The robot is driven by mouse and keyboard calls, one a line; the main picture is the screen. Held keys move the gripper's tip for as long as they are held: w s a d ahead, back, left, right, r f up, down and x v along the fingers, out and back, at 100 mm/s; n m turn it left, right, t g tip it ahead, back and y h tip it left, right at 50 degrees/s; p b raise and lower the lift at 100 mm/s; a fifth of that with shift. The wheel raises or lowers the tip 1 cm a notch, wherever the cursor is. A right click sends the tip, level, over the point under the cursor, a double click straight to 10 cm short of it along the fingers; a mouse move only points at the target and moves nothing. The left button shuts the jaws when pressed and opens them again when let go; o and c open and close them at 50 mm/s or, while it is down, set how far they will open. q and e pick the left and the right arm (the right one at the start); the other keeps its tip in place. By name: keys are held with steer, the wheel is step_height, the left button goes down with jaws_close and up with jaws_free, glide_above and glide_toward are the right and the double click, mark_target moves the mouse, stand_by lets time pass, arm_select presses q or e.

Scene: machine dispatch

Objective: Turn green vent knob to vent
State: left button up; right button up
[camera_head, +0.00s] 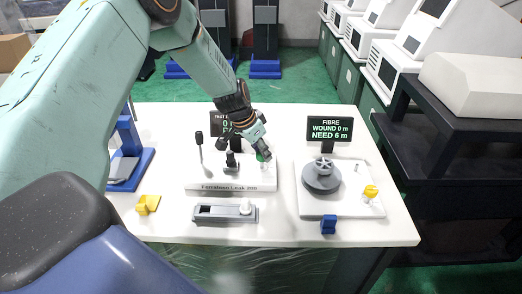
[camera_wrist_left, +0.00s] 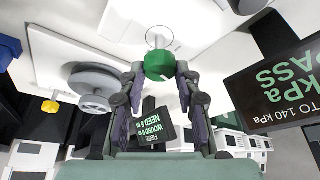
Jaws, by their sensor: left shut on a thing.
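The green vent knob (camera_wrist_left: 159,65) shows in the left wrist view between the two fingertips of my left gripper. In the head view the knob (camera_head: 264,155) is a small green spot, mostly hidden by the gripper. My left gripper (camera_head: 262,150) reaches down from the upper left onto the right end of the white leak-test base (camera_head: 230,187). It is shut on the knob; the fingers (camera_wrist_left: 160,75) touch its sides. A dark display (camera_wrist_left: 285,85) reading "kPa PASS" stands beside it in the wrist view. My right gripper is not in view.
A grey winding wheel (camera_head: 322,175) sits on a white plate at the right, with a yellow part (camera_head: 370,191) beside it. A FIBRE sign (camera_head: 329,130) stands behind it. A lever (camera_head: 200,145), a grey slide tray (camera_head: 225,213) and yellow (camera_head: 147,204) and blue (camera_head: 328,224) blocks are nearby.

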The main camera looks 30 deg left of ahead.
arm_select(q)
steer(key=shift+r+n+y+p, duration=0.15)
steer(key=shift+n+y+p, duration=0.25)
steer(key=shift+n+p, duration=1)
steer(key=shift+c, duration=0.2)
steer(key=shift+p, duration=1)
steer(key=o, duration=1.2)
steer(key=shift+s, duration=0.1)
steer(key=shift+c, duration=0.2)
steer(key=v, duration=1.1)
steer(key=shift+s+d+r, duration=0.2)
steer(key=shift+s+r, duration=0.1)
